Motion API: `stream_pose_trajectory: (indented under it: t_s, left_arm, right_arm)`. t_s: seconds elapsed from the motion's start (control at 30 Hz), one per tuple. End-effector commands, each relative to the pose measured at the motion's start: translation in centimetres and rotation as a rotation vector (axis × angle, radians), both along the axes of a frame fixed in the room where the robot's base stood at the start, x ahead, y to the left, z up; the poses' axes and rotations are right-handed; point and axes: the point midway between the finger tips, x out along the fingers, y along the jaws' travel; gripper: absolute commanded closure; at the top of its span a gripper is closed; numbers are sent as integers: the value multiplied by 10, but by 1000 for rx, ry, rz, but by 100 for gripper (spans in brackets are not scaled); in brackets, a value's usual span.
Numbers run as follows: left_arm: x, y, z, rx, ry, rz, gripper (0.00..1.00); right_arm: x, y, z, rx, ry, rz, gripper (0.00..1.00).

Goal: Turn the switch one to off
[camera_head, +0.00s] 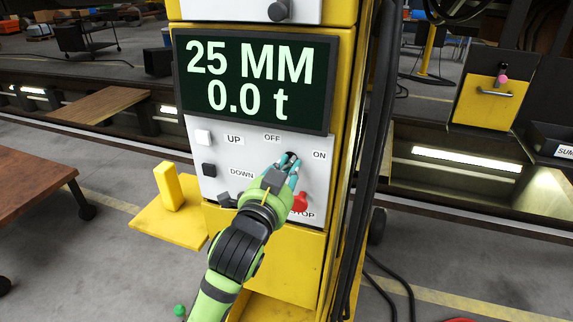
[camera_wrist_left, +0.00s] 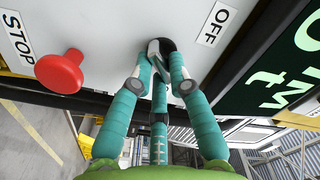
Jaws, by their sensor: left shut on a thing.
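The switch (camera_head: 291,156) is a small black rotary knob on the white control panel (camera_head: 221,168), between the OFF and ON labels. In the left wrist view the switch (camera_wrist_left: 162,47) shows between my fingertips, near the OFF label (camera_wrist_left: 213,24). My left gripper (camera_head: 288,168) is shut on the switch, with its teal fingers on either side of it; it also shows in the left wrist view (camera_wrist_left: 160,80). The fingers partly hide the knob, so its exact pointing direction is hard to tell. My right gripper is not in view.
A red STOP button (camera_head: 300,203) sits just below right of my gripper. The UP button (camera_head: 203,137) and DOWN button (camera_head: 209,170) are at the left. The display (camera_head: 252,80) above reads 25 MM and 0.0 t. Black cables (camera_head: 372,130) hang at the right.

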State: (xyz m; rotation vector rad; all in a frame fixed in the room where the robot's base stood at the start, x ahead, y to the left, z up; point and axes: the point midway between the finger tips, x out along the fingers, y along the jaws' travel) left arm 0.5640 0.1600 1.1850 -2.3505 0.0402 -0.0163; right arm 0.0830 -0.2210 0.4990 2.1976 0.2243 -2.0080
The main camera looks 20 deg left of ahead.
Motion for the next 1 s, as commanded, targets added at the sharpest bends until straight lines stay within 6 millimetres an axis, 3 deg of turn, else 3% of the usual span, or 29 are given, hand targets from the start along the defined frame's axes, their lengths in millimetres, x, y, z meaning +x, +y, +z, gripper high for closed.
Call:
stream_pose_trajectory:
  t_s: [0.6,1.0]
  left_arm:
    - [0,1,6,-563,20,1,100]
    - [0,2,6,-768,24,0,100]
  right_arm:
    - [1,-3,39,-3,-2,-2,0]
    - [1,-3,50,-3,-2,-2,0]
